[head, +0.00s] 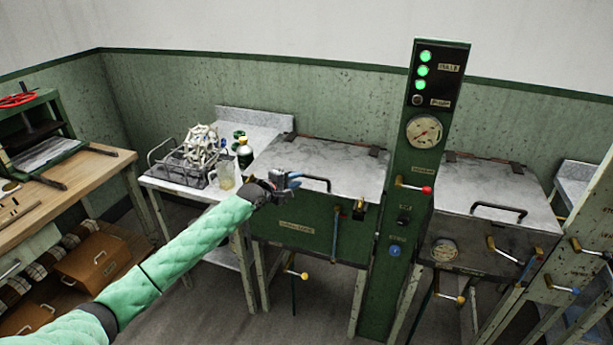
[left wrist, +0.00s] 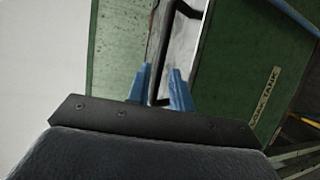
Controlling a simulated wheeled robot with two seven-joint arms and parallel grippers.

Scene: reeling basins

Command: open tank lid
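The left tank (head: 292,222) has a green front with a label, and its grey metal lid (head: 335,160) lies shut. A black bar handle (head: 318,181) stands at the lid's front edge. My left gripper (head: 294,179), with blue fingers, is at the left end of this handle. In the left wrist view, the fingers (left wrist: 162,80) are apart and the black handle bar (left wrist: 164,50) runs down between them. I cannot tell whether they touch it. A second tank (head: 480,240) on the right has a shut grey lid (head: 495,188). My right gripper is not in view.
A green control column (head: 413,190) with lit green lamps, a gauge and a red-knobbed lever stands between the tanks. Left of the tanks, a side table (head: 190,193) holds a wire rack, a clear jug (head: 226,177) and a bottle (head: 244,154). A wooden workbench (head: 90,180) stands farther left.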

